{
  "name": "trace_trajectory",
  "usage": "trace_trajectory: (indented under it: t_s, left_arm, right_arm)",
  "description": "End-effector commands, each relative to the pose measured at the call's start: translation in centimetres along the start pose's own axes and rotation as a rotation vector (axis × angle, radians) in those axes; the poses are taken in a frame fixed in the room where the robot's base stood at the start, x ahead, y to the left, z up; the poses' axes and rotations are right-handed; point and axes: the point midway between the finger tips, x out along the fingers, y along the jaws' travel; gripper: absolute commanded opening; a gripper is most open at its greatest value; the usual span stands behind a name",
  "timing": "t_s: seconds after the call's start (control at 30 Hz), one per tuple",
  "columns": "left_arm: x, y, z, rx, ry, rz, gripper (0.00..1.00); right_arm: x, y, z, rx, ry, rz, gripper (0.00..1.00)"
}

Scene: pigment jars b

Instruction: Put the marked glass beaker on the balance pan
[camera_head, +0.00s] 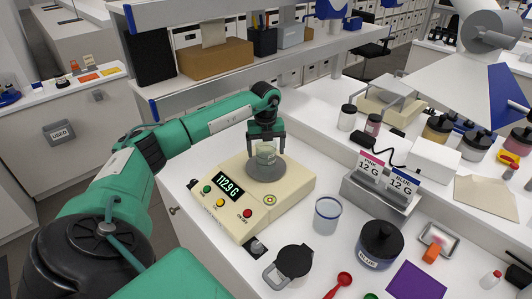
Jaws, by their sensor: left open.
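A small clear glass beaker (266,153) stands upright on the round grey pan (266,174) of the cream balance (235,214). The balance display (229,187) shows lit green digits that look like 112.9 G. My left gripper (266,148) is open, with its fingers pointing down on either side of this beaker. I cannot make out whether the fingers touch the glass, and the gripper partly hides the rim. A second clear vessel with a blue rim (327,215) stands on the white bench, right of the balance. My right gripper is not in view.
A black-lidded jar labelled BLUE (379,245), a black lidded jug (290,266) and a red scoop (340,285) are at the front. A metal holder with PINK and BLUE cards (380,198) stands behind. A shelf (235,78) runs behind the balance.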

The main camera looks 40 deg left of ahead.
Motion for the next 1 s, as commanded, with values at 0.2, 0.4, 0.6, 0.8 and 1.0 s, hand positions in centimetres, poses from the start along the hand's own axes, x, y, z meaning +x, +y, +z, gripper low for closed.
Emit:
trace_trajectory:
  t_s: [0.2, 0.4, 0.6, 0.8, 1.0]
  left_arm:
    - [-4.3, -0.1, 0.1, 0.001, -0.004, -0.005, 0.86]
    - [-8.0, -0.1, 0.0, 0.001, -0.002, -0.004, 0.86]
    - [-10.2, -0.1, 0.0, 0.0, -0.001, -0.003, 0.86]
    - [-10.7, 0.0, 0.0, 0.0, 0.0, 0.0, 0.86]
    - [-10.7, 0.0, 0.0, 0.0, 0.0, 0.0, 0.86]
  right_arm:
    - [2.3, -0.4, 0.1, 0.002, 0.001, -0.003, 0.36]
    - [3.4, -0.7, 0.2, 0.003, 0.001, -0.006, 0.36]
    - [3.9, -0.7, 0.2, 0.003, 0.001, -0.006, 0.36]
    - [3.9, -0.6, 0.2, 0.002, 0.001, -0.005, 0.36]
    - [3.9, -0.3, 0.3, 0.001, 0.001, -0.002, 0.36]
